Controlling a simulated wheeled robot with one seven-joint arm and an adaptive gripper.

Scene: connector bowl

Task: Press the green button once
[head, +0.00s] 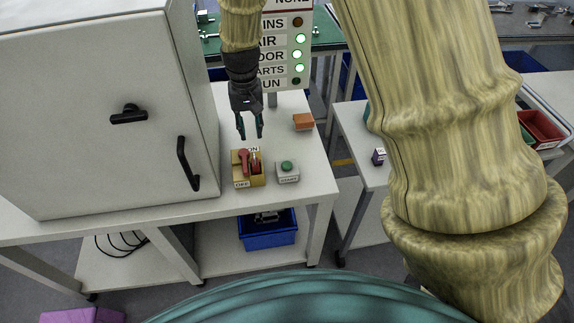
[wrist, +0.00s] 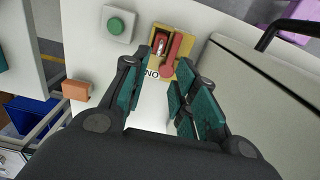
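The green button (head: 288,166) sits on a small light-grey box marked START, near the front right of the white table (head: 297,207). In the wrist view the green button (wrist: 116,26) is at the upper left, apart from my fingers. My gripper (head: 250,136) hangs above the table, behind and to the left of the button in the head view. In the wrist view my gripper (wrist: 153,95) has its teal-padded fingers spread, with nothing between them.
A yellow switch box with a red handle (head: 247,167), marked ON and OFF, stands left of the button. An orange block (head: 303,121) lies behind it. A grey cabinet (head: 105,112) fills the left. A lit indicator panel (head: 287,52) stands behind.

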